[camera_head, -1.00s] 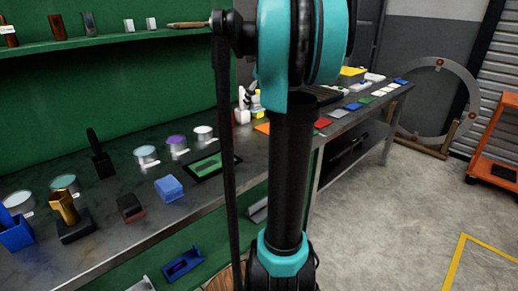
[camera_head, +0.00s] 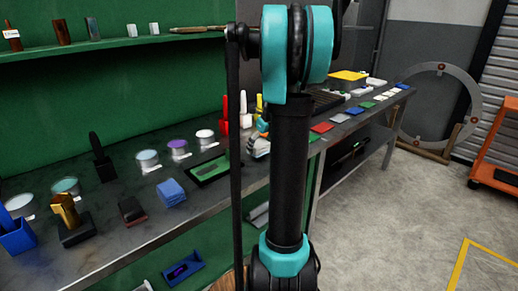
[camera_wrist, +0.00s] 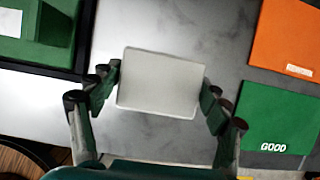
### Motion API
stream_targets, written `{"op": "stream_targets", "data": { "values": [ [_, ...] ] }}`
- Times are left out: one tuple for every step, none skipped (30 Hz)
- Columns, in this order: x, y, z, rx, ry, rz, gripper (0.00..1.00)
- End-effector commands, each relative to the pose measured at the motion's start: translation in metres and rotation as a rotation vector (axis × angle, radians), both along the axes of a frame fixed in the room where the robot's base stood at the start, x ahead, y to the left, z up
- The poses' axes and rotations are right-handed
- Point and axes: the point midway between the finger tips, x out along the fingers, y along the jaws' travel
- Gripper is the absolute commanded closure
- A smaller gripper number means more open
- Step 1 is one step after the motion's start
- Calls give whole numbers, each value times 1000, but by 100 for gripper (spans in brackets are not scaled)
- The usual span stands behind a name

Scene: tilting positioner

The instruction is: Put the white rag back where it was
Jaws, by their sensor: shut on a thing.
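In the wrist view, the white rag (camera_wrist: 160,82) is a flat pale rectangle between the two fingers of my gripper (camera_wrist: 160,92). The fingers touch its left and right edges, so my gripper is shut on it. The grey bench top (camera_wrist: 215,30) shows around the rag; I cannot tell how high the rag is above it. In the head view, my gripper (camera_head: 260,144) is low at the bench, partly behind my arm, and the rag cannot be made out clearly there.
In the wrist view, a black-rimmed green tray (camera_wrist: 78,35) lies left, an orange mat (camera_wrist: 286,35) and a green mat marked GOOD (camera_wrist: 275,118) right.

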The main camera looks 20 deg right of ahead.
Motion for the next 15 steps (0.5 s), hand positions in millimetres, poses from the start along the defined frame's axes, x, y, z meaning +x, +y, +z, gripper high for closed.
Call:
{"op": "stream_targets", "data": {
  "values": [
    [0,0,-6,0,0,0,55],
    [0,0,-9,0,0,0,55],
    [0,0,-11,0,0,0,55],
    [0,0,-12,0,0,0,55],
    [0,0,-13,0,0,0,55],
    [0,0,-13,0,0,0,55],
    [0,0,-13,0,0,0,55],
    [0,0,-13,0,0,0,55],
    [0,0,-13,0,0,0,55],
    [0,0,-13,0,0,0,55],
    [0,0,-13,0,0,0,55],
    [0,0,-13,0,0,0,55],
    [0,0,-14,0,0,0,55],
    [0,0,-15,0,0,0,55],
    [0,0,-16,0,0,0,55]
  ]
}}
